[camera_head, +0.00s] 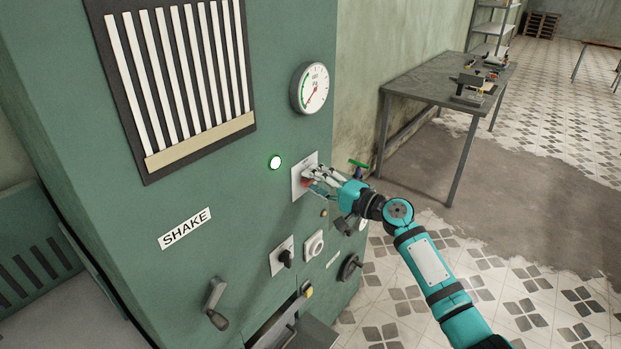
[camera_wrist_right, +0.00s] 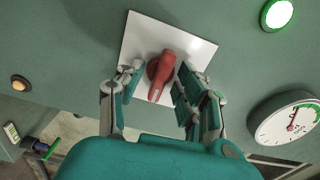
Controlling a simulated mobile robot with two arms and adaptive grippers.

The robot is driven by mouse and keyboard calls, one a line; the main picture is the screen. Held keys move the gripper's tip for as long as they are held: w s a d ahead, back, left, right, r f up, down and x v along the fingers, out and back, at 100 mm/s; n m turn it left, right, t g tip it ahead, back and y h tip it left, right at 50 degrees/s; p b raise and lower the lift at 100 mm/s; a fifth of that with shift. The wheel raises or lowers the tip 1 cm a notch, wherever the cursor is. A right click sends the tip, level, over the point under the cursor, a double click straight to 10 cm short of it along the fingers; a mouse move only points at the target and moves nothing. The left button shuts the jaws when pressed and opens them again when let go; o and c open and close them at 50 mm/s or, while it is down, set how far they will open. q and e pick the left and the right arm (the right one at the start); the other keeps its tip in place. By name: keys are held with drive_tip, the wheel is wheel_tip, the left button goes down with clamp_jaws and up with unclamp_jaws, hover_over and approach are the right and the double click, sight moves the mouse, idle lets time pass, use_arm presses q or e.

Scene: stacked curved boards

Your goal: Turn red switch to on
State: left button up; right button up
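The red switch (camera_wrist_right: 162,75) is a rotary handle on a white square plate (camera_wrist_right: 188,38) fixed to the green machine. In the right wrist view its handle stands almost upright, tilted slightly, between the open fingers of my right gripper (camera_wrist_right: 155,92). The fingers sit on both sides of the handle, with a gap visible on each side. In the head view my right gripper (camera_head: 318,179) is at the white plate (camera_head: 299,181) and hides most of the red switch (camera_head: 306,183). My left gripper is not in view.
A lit green-ringed lamp (camera_head: 275,162) and a gauge (camera_head: 310,88) are near the plate. Below are a black knob (camera_head: 285,257), a white-ringed control (camera_head: 314,245) and a crank (camera_head: 216,305). A metal table (camera_head: 426,82) stands behind to the right.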

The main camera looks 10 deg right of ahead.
drive_tip(key=v, duration=0.7)
idle(0.3)
wheel_tip(320, 180, down, 24)
drive_tip(key=s+d+g+h+b, duration=0.2)
drive_tip(key=d+h+b, duration=0.1)
drive_tip(key=h, duration=0.2)
drive_tip(key=s+f+n+g+h+b, duration=0.1)
drive_tip(key=s+f, duration=0.3)
drive_tip(key=f, duration=0.4)
drive_tip(key=s+d+f+g+h, duration=0.1)
drive_tip(key=s+f+g, duration=0.1)
drive_tip(key=s+f, duration=0.35)
drive_tip(key=s+f+n+g+h+b, duration=0.1)
drive_tip(key=s+f, duration=0.2)
drive_tip(key=f, duration=0.6)
drive_tip(key=s+f+n+g+h+b, duration=0.2)
drive_tip(key=s+f+n+g+b, duration=0.15)
drive_tip(key=s+f, duration=1.45)
drive_tip(key=s+a+f+n+g, duration=0.1)
drive_tip(key=s+f+n+g, duration=0.1)
drive_tip(key=s, duration=1)
drive_tip(key=s+a+f+n+g+h+b, duration=0.1)
drive_tip(key=s+f+n, duration=0.4)
drive_tip(key=s, duration=0.7)
drive_tip(key=shift+s+a+f+g, duration=0.35)
drive_tip(key=shift+a+f, duration=0.25)
drive_tip(key=shift+f, duration=0.25)
